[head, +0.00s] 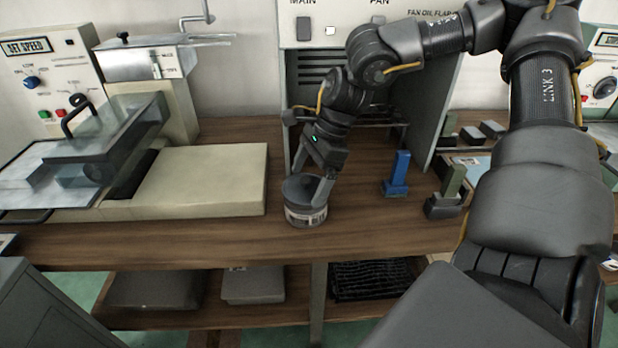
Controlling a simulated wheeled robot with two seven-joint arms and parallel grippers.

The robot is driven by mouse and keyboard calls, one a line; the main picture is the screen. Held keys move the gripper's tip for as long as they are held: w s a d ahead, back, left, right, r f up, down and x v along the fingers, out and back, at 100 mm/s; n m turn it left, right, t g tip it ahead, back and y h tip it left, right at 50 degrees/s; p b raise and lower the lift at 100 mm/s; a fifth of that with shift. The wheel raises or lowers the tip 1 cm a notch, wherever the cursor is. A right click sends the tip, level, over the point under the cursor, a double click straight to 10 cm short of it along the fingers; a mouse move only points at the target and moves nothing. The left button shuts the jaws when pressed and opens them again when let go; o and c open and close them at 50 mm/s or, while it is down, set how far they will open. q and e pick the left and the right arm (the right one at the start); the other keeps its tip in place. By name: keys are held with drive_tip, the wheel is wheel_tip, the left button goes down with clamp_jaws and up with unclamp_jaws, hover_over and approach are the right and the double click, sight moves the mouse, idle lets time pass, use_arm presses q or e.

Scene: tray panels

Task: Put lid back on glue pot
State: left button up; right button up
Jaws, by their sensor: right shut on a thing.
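The glue pot (304,217), a short round can with a pale printed label, stands upright on the wooden bench near its front edge. The dark round lid (297,187) is at the top of the pot, roughly level and lined up with it. I cannot tell whether it is fully seated. My right gripper (311,186) reaches down from above and is shut on the lid, one finger showing at its right side. The other finger is mostly hidden. My left gripper is out of view.
A cream machine base (200,180) stands left of the pot. A blue upright block (397,175) and a green one (452,186) stand to the right. A panelled cabinet (300,60) is behind. Bare bench lies between pot and blue block.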

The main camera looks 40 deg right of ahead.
drive_tip(key=shift+b, duration=0.4)
idle(0.6)
idle(0.3)
drive_tip(key=o, duration=0.6)
drive_tip(key=shift+r+p, duration=1.8)
drive_tip(key=shift+r, duration=1.7)
drive_tip(key=shift+c, duration=0.4)
clamp_jaws()
